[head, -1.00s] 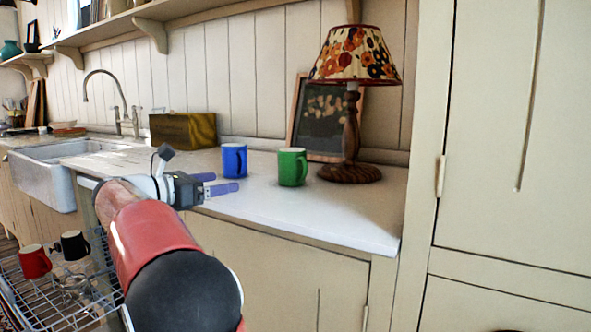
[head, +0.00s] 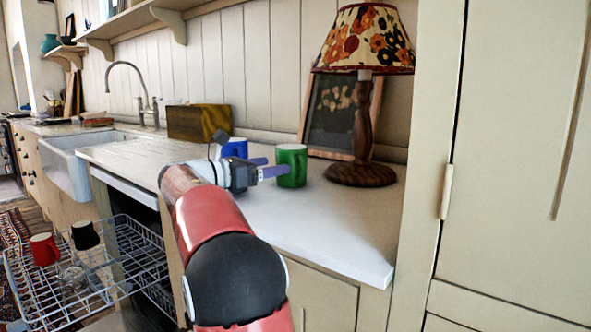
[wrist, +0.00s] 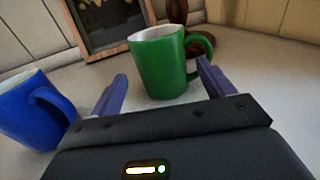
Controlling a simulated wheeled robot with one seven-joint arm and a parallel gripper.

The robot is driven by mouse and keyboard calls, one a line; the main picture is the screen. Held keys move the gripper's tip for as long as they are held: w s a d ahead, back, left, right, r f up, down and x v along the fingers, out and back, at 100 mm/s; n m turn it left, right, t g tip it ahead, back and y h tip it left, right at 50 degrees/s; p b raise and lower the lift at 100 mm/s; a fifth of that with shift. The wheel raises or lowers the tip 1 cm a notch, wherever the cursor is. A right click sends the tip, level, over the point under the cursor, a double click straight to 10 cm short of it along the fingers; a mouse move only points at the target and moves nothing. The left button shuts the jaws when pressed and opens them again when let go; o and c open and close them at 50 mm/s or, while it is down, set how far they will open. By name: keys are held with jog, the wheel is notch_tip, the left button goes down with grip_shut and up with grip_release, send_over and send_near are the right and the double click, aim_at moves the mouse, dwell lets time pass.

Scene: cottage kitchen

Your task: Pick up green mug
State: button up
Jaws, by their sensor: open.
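The green mug (head: 292,167) stands upright on the white countertop, in front of the lamp. In the wrist view the green mug (wrist: 161,64) is just ahead of my fingers and roughly between them, with its handle to the right. My gripper (head: 272,167) is open and empty, with its fingertips close to the mug's left side in the head view. In the wrist view my gripper (wrist: 160,78) has one finger on each side of the picture. I cannot tell whether a finger touches the mug.
A blue mug (wrist: 33,108) stands close by my left finger; it also shows partly hidden behind my gripper (head: 235,148). A lamp (head: 362,120) and a framed picture (head: 340,115) stand behind the green mug. A wooden box (head: 198,122) is farther back. The counter's front right (head: 330,232) is clear.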

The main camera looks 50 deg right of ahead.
aim_at(278, 162)
jog(key=x, duration=0.5)
jog(key=c, duration=0.9)
jog(key=shift+r, duration=0.35)
jog(key=shift+c, duration=0.2)
notch_tip(278, 162, up, 9)
jog(key=p, duration=0.2)
jog(key=s+a+r+b, duration=0.2)
jog(key=s+a+r, duration=0.3)
jog(key=s+a, duration=0.5)
jog(key=shift+s+a, duration=0.25)
jog(key=shift+s, duration=0.8)
jog(key=shift+r, duration=0.15)
